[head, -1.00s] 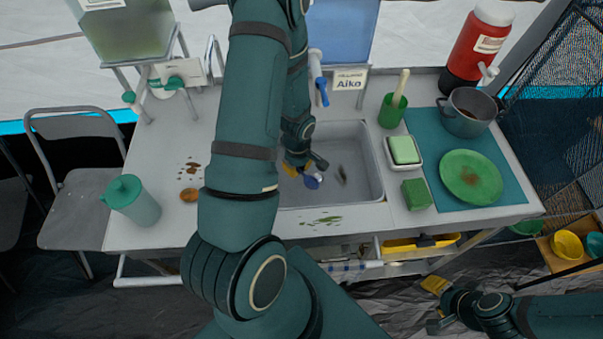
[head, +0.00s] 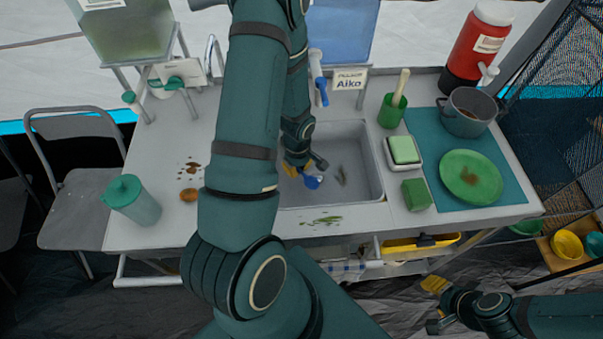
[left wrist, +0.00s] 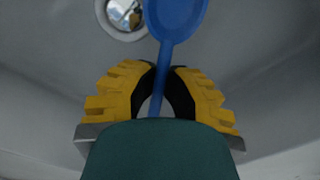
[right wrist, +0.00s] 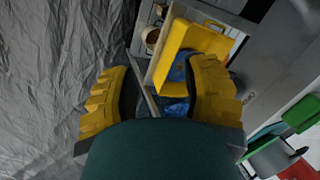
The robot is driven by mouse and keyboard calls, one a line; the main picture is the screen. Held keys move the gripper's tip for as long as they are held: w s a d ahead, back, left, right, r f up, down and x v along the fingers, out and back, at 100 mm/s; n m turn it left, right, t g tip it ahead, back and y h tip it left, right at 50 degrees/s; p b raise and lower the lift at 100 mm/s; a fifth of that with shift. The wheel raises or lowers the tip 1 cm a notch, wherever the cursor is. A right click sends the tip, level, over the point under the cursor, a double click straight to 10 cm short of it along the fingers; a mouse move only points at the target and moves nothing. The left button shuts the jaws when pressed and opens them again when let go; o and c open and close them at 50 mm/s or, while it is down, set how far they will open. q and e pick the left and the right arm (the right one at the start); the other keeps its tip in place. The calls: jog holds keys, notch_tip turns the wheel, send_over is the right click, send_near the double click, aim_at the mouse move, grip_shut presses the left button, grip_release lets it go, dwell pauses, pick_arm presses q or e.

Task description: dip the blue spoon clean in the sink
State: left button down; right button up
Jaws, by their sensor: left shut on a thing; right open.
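The blue spoon (left wrist: 176,18) shows in the left wrist view, its handle between the yellow fingers of my left gripper (left wrist: 160,92), which is shut on it. In the head view the spoon's blue bowl (head: 313,182) is inside the grey sink (head: 365,165), beside my left gripper (head: 303,168). The round metal drain (left wrist: 124,16) lies beyond the gripper in the left wrist view. Whether the sink holds water is hard to tell. My right gripper (head: 436,305) is open and empty, low at the right, off the counter; it also shows in the right wrist view (right wrist: 165,90).
Right of the sink are a green sponge (head: 403,150) on a white dish, a green block (head: 416,194), a green plate (head: 470,177) and a pot (head: 468,112). A green pitcher (head: 132,200) stands left. A yellow bin (right wrist: 190,50) sits below the counter.

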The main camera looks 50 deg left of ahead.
aim_at(298, 169)
pick_arm(q)
jog(key=shift+r+p, duration=2.1)
jog(key=shift+r, duration=0.9)
notch_tip(298, 169, up, 5)
jog(key=p, duration=0.3)
jog(key=shift+p, duration=0.3)
jog(key=shift+r, duration=0.1)
jog(key=shift+r+p, duration=1.4)
jog(key=shift+r, duration=0.55)
